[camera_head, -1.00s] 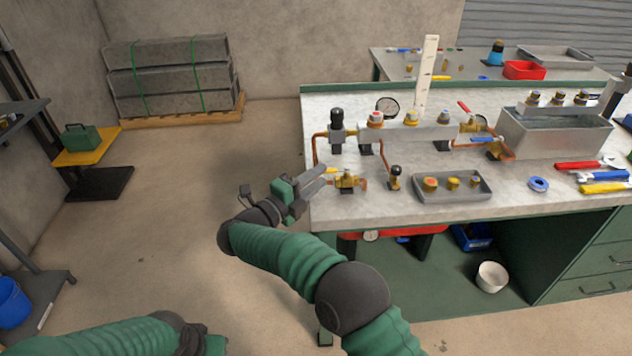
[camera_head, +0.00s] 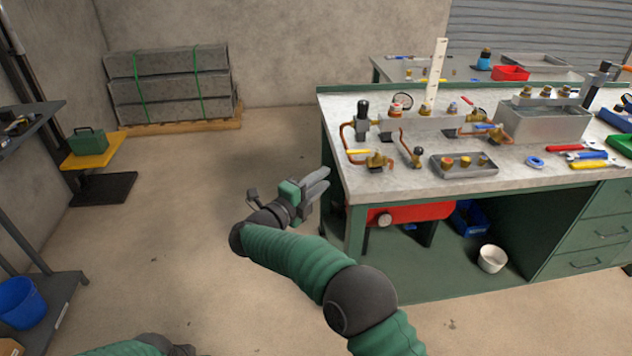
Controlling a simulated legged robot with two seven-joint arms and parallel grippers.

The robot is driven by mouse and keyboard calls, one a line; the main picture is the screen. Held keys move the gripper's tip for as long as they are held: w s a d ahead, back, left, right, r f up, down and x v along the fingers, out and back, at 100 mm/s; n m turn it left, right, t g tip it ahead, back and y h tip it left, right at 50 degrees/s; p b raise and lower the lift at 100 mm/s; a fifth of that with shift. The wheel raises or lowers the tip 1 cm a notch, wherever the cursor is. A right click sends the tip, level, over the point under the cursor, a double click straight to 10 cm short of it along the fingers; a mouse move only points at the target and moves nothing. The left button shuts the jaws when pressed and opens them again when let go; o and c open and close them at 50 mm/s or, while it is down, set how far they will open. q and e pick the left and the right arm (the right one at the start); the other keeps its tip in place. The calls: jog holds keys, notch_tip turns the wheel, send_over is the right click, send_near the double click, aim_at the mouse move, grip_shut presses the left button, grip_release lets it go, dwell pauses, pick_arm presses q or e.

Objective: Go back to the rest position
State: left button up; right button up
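My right gripper (camera_head: 314,186) is in front of the left end of the workbench (camera_head: 350,200), apart from it, over the open floor. Its two grey fingers point up and right, and nothing shows between them. The fingers look slightly parted. My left arm (camera_head: 135,348) shows only as a green sleeve and dark joint at the bottom left edge; its gripper is out of the picture. The brass valve (camera_head: 378,160) with a yellow handle stands on the bench near its left edge, clear of my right gripper.
The bench carries a pipe manifold (camera_head: 425,121), a tray of brass fittings (camera_head: 463,172), a grey tank (camera_head: 545,125) and wrenches (camera_head: 590,163). A white bucket (camera_head: 492,259) stands beneath. A shelf rack (camera_head: 45,290) is at the left. The floor (camera_head: 210,230) between is clear.

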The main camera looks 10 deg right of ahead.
notch_tip(320, 180, up, 3)
jog(key=w+a+n+t+y, duration=0.2)
jog(key=w+n+t+y, duration=0.15)
jog(key=n+y, duration=0.65)
jog(key=s+d+f+n+g+y, duration=0.1)
jog(key=s+d+f+n+g, duration=0.45)
jog(key=s, duration=0.75)
jog(key=s+d+f+n+g+y, duration=0.1)
jog(key=s+d+f+n+g, duration=0.2)
jog(key=s+f+n, duration=0.7)
jog(key=s+d+f+n+g+y, duration=0.1)
jog(key=s+d+f+g, duration=0.35)
jog(key=s, duration=1.15)
jog(key=w+p+v, duration=0.2)
jog(key=p+v, duration=0.7)
jog(key=p, duration=0.1)
jog(key=w+r+p+v, duration=0.1)
jog(key=p+v, duration=0.8)
jog(key=shift+w+g+p, duration=0.35)
jog(key=shift+p, duration=0.05)
